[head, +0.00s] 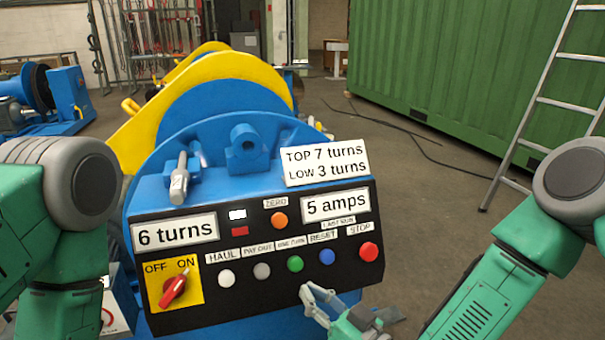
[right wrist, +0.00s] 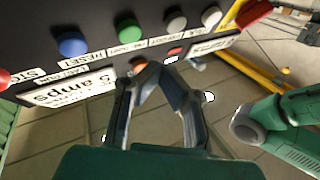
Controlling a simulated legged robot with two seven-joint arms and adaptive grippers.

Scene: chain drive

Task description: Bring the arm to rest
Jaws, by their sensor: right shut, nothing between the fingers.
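My right gripper (head: 308,292) is shut and empty, low in front of the black control panel (head: 325,258), below the green button (head: 295,263) and blue button (head: 327,257). In the right wrist view its fingers (right wrist: 155,72) come together near the panel's edge; contact with it cannot be told. The panel also has a white (head: 226,278), a grey (head: 262,271) and a red STOP button (head: 368,251). The red knob (head: 174,289) points towards ON. The displays read "6 turns" (head: 176,233) and "5 amps" (head: 336,205). My left gripper is out of view.
A sign (head: 325,163) reads top 7, low 3 turns. A blue and yellow machine (head: 215,110) stands behind the panel. A ladder (head: 540,100) leans by a green container (head: 450,70) at right. A cable crosses the floor; the floor right of the panel is mostly open.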

